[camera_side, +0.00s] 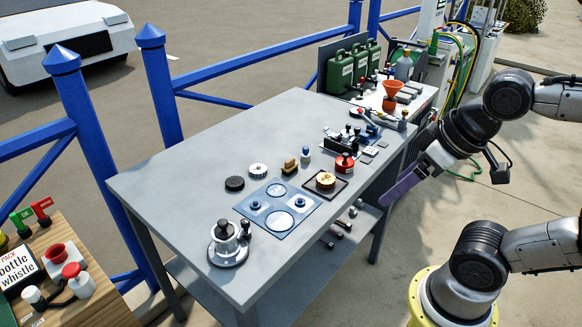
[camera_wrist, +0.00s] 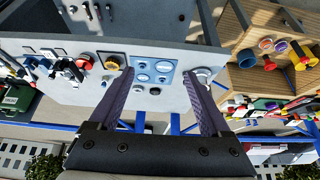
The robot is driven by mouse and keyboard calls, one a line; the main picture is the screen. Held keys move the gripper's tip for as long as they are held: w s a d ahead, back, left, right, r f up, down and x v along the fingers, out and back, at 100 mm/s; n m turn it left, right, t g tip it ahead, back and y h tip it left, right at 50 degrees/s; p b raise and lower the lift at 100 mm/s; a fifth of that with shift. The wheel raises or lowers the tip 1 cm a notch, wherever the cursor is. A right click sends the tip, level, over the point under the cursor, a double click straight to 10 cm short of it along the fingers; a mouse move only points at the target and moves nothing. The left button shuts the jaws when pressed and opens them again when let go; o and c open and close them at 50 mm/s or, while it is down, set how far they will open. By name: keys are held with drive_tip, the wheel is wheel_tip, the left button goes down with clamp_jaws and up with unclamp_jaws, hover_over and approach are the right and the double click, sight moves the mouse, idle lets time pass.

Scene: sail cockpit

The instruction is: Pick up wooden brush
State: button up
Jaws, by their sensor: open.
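The wooden brush (camera_side: 290,166), a small brown piece, appears to be the one on the grey table in the side view, behind the blue panel and right of a white knob. In the wrist view I cannot make it out clearly; the left finger may cover it. My gripper (camera_wrist: 160,74) is open and empty, its two purple fingers wide apart. In the side view my gripper (camera_side: 385,203) hangs beyond the table's right edge, clear of the brush; its fingers overlap in this view.
On the grey table (camera_side: 180,165) are a black disc (camera_side: 235,183), a white knob (camera_side: 258,170), a blue panel (camera_side: 277,206), a red item (camera_side: 344,163) and a metal winch-like piece (camera_side: 228,245). Green cans (camera_side: 341,72) stand at the back. The table's left part is bare.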

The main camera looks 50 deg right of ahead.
drive_tip(key=shift+c, duration=0.7)
